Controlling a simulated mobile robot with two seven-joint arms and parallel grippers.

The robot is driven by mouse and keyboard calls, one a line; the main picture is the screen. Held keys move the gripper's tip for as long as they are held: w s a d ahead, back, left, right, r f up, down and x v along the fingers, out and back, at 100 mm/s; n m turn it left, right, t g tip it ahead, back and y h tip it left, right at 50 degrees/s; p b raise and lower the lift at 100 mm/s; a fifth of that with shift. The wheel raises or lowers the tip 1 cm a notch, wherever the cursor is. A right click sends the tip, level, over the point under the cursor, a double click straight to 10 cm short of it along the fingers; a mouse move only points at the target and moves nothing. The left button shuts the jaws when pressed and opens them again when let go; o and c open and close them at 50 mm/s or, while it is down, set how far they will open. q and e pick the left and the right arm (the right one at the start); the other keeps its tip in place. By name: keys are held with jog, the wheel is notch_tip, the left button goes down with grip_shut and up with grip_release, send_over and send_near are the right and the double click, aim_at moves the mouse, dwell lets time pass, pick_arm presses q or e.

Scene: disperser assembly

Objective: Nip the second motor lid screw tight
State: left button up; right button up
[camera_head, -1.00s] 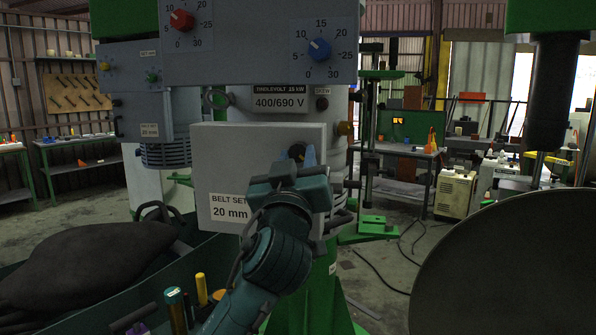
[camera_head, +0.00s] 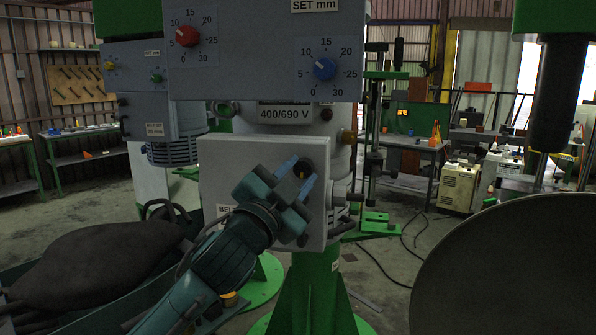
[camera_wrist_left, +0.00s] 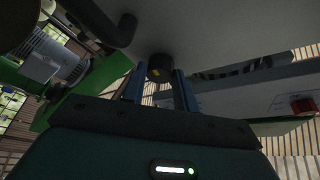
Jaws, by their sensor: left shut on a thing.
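A black round screw head (camera_head: 304,169) with a yellow mark sits at the upper right of the front of a grey box (camera_head: 225,165), which I take for the motor lid. My left gripper (camera_head: 297,178) comes from lower left, with its blue fingers on either side of the screw head. In the left wrist view the screw head (camera_wrist_left: 160,68) sits between the two blue finger tips (camera_wrist_left: 158,84), close to the grey surface. The gripper is shut on it. The gripper body hides part of the box's label. My right gripper is not in view.
Above the box is a grey panel with a red dial (camera_head: 187,36) and a blue dial (camera_head: 325,69). A large dark disc (camera_head: 515,265) fills the lower right. A dark sack (camera_head: 95,255) lies at lower left. Bare floor shows between the green stand (camera_head: 308,290) and the disc.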

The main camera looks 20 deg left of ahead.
pick_arm(q)
jog(key=m, duration=0.2)
jog(key=m+g+h, duration=0.1)
jog(key=m, duration=0.2)
jog(key=shift+a+r+m+g, duration=0.15)
jog(key=shift+r+m+g, duration=0.05)
jog(key=shift+m+g, duration=0.1)
jog(key=shift+r+m+g, duration=0.1)
jog(key=shift+m+g, duration=0.4)
jog(key=shift+m, duration=0.75)
jog(key=shift+r+m+g, duration=0.1)
jog(key=shift+m+g, duration=0.4)
jog(key=shift+m, duration=0.75)
jog(key=shift+f, duration=0.1)
jog(key=o, duration=1)
jog(key=shift+c, duration=0.2)
jog(key=shift+s, duration=0.1)
